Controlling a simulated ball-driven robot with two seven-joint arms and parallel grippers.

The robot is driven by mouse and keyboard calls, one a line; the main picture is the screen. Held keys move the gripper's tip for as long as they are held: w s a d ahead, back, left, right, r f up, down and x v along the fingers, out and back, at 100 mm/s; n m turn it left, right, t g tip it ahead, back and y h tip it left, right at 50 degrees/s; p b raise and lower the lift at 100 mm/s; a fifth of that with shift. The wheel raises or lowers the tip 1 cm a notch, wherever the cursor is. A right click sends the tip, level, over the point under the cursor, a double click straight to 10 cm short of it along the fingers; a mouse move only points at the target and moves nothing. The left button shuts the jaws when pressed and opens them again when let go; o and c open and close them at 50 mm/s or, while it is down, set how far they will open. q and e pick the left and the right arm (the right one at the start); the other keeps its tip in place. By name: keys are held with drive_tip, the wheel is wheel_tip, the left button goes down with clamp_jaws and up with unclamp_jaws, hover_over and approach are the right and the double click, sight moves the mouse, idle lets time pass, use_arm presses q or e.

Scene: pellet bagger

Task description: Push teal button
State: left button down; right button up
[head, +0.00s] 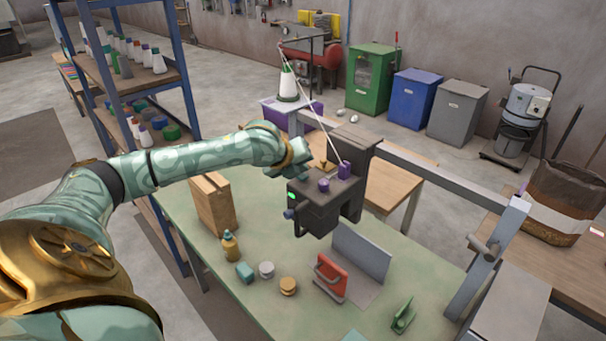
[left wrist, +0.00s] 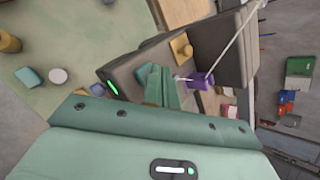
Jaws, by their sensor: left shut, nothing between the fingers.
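The dark grey bagging machine (head: 325,207) stands on the pale green table. On its top are purple parts (head: 344,170) and a yellow one (head: 322,166), and a green light (head: 291,196) glows on its front. My left gripper (head: 285,172) is shut and empty, over the near left part of the machine's top. In the left wrist view, the teal fingers (left wrist: 160,86) point at the machine top beside the purple part (left wrist: 200,81). Contact cannot be told.
A cardboard-brown block (head: 213,204), a yellow bottle (head: 230,246), a teal block (head: 245,272) and small round pieces stand left on the table. A red-handled item (head: 331,277) and a grey bracket (head: 362,256) lie in front of the machine. A thread runs above it.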

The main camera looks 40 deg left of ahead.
sight(300, 178)
use_arm(q)
drive_tip(key=shift+f, duration=0.5)
idle(0.6)
drive_tip(key=shift+r+p, duration=1)
drive_tip(key=shift+p, duration=0.55)
wheel_tip(300, 178, up, 6)
drive_tip(key=p, duration=0.8)
